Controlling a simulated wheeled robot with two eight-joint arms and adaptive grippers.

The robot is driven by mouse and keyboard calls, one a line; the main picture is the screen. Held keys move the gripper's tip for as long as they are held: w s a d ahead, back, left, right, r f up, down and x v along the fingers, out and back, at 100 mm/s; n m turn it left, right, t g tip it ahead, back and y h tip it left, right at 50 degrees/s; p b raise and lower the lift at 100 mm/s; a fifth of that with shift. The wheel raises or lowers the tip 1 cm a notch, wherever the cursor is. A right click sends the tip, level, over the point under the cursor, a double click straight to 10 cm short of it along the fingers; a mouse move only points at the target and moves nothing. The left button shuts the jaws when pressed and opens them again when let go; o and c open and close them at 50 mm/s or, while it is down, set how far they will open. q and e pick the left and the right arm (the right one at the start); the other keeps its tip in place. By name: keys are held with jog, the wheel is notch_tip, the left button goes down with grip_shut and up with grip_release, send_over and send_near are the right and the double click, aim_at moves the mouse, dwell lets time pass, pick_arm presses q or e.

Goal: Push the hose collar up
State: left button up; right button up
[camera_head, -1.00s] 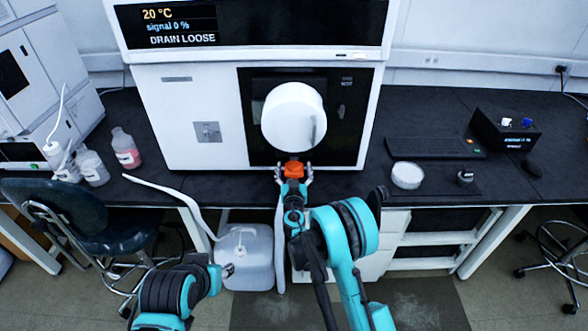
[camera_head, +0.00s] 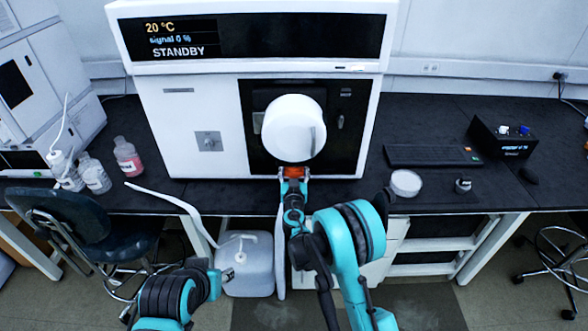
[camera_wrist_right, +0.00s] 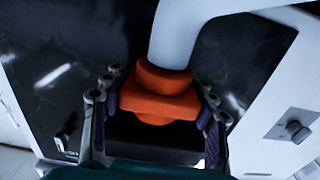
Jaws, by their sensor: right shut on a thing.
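The hose collar (camera_head: 293,172) is orange and sits below the round white part on the front of the white instrument (camera_head: 190,130). In the right wrist view the collar (camera_wrist_right: 160,95) is around the lower end of a thick pale hose (camera_wrist_right: 185,30). My right gripper (camera_head: 293,178) is at the collar, and its two fingers stand on either side of it in the wrist view (camera_wrist_right: 158,120). It is shut on the collar. The instrument's screen (camera_head: 180,40) reads STANDBY. My left gripper (camera_head: 228,275) is low at the left, in front of a jug; its fingers are too small to read.
A translucent jug (camera_head: 247,268) stands on the floor below the bench, with a pale tube beside it. Bottles (camera_head: 127,155) stand on the bench at left. A keyboard (camera_head: 430,156), a white round dish (camera_head: 405,183) and a black box (camera_head: 503,137) are at right.

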aim_at(294, 174)
jog(key=o, duration=1.7)
jog(key=shift+r, duration=0.15)
jog(key=s, duration=0.7)
jog(key=shift+s, duration=0.25)
